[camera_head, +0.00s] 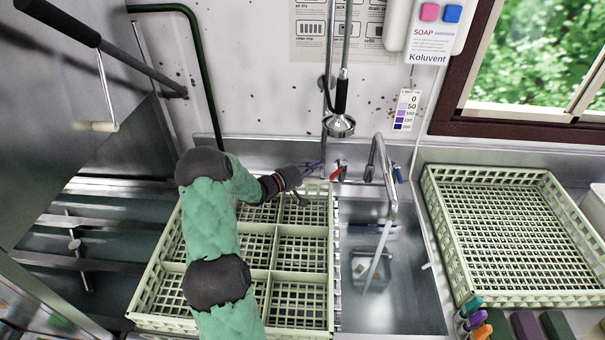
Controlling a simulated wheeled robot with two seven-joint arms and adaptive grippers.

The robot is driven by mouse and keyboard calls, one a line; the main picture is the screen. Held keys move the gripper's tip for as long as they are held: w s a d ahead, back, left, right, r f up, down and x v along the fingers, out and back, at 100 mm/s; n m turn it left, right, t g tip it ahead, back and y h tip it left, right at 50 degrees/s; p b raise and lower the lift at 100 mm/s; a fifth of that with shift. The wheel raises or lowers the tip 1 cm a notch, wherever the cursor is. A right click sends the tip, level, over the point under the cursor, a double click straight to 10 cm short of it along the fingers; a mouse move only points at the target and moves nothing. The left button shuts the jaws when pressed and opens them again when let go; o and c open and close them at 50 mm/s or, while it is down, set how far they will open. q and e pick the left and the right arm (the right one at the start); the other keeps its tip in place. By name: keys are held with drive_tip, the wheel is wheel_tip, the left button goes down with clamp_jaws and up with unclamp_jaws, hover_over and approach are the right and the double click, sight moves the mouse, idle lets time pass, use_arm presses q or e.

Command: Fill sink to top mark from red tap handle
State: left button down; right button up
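The red tap handle (338,171) is on the back ledge, left of the curved tap (383,170). A blue handle (398,174) is on the tap's right. A pale stream runs from the tap into the steel sink (415,305). The water level and top mark cannot be made out clearly. My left gripper (315,182) is just left of the red handle, above the far end of the left rack. Its dark fingers look spread and empty, with a small gap to the handle. My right gripper is not in view.
A divided cream rack (147,300) lies under my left arm, and another rack (432,205) stands right of the sink. A spray head (339,125) hangs above the red handle. Colored pens (472,305) stand at the front right.

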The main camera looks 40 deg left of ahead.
sight(338, 171)
use_arm(q)
drive_tip(key=shift+d+f+b, duration=0.15)
drive_tip(key=shift+d+f, duration=0.05)
drive_tip(key=shift+d, duration=0.75)
drive_tip(key=shift+d+f+b, duration=0.15)
drive_tip(key=shift+d+f, duration=0.05)
drive_tip(key=shift+d, duration=0.7)
drive_tip(key=shift+s+d+p, duration=0.25)
drive_tip(key=shift+d+p, duration=0.35)
drive_tip(key=shift+p, duration=0.15)
drive_tip(key=shift+s+d+p, duration=0.1)
drive_tip(key=shift+d+p, duration=1)
drive_tip(key=shift+d, duration=0.4)
